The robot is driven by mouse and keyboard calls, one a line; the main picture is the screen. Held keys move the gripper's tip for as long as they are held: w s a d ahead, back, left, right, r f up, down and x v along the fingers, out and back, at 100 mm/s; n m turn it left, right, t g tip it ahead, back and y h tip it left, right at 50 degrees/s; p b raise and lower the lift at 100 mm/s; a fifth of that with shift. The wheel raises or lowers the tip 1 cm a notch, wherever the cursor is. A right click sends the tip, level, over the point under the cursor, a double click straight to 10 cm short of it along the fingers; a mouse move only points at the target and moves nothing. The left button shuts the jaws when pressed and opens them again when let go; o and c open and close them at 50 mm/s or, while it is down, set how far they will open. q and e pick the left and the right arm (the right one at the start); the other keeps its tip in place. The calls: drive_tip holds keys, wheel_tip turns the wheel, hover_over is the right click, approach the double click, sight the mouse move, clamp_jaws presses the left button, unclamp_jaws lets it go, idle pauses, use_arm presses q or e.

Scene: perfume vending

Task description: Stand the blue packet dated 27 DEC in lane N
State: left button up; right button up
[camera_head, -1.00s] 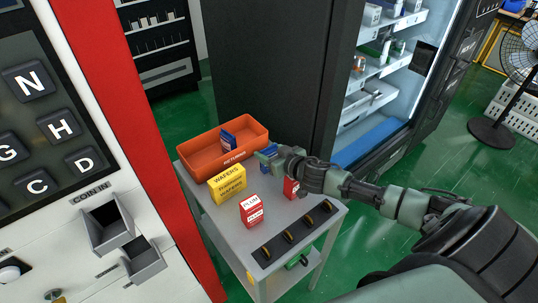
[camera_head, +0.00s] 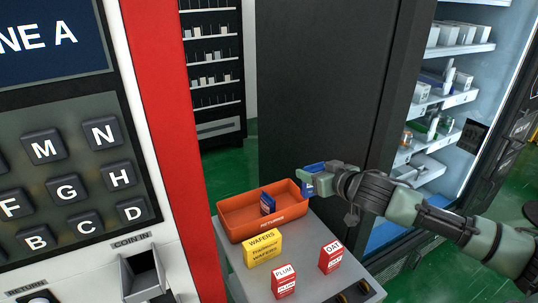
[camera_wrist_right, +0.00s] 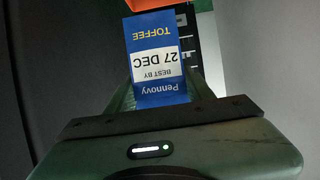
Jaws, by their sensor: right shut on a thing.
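My right gripper (camera_head: 320,181) is shut on a blue packet (camera_head: 312,168), raised above the right rim of the orange bin. In the right wrist view the packet (camera_wrist_right: 156,68) sits between the fingers (camera_wrist_right: 160,100). Its print reads Pennovy, BEST BY 27 DEC and TOFFEE, upside down in that picture. The open vending cabinet (camera_head: 443,105) on the right has lit white shelves with small goods; I cannot read a lane N mark there. A key marked N (camera_head: 103,132) is on the keypad at left. My left gripper is not in view.
The orange bin (camera_head: 236,225) on the grey cart holds another blue packet (camera_head: 267,203). A yellow WAFERS box (camera_head: 263,248), a red PLUM box (camera_head: 284,281) and a red DAT box (camera_head: 331,257) stand on the cart. A dark panel (camera_head: 320,90) stands behind the cart, left of the cabinet's shelves.

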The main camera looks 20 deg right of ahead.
drive_tip(key=s+a+r, duration=0.4)
drive_tip(key=a+r, duration=0.1)
drive_tip(key=a, duration=0.4)
drive_tip(key=s+a+r, duration=0.5)
drive_tip(key=a, duration=0.4)
drive_tip(key=shift+s+a+r, duration=0.2)
drive_tip(key=shift+a+r, duration=0.1)
